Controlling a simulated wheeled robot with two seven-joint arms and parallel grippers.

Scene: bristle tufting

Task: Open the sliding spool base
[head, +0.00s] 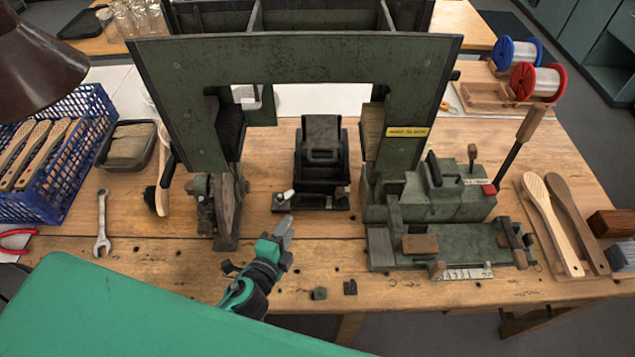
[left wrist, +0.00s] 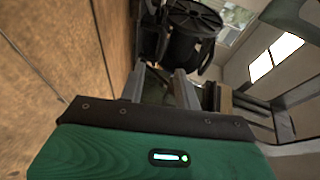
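The black spool base (head: 320,165) sits on the wooden bench, in the opening of a dark green machine frame. A small lever with a whitish tip (head: 284,196) shows at its front left corner. In the left wrist view a black spool (left wrist: 190,35) appears just beyond the fingertips. My left gripper (head: 284,234) is in front of the base's front left corner, seemingly close to the lever; the exact gap is unclear. In the left wrist view its two fingers (left wrist: 160,76) stand apart with nothing visibly held between them. My right gripper is not in view.
The green frame (head: 300,58) stands around the base, with a clamp-like foot (head: 228,205) on the left and a green machine unit (head: 440,205) on the right. A wrench (head: 102,225) lies at left.

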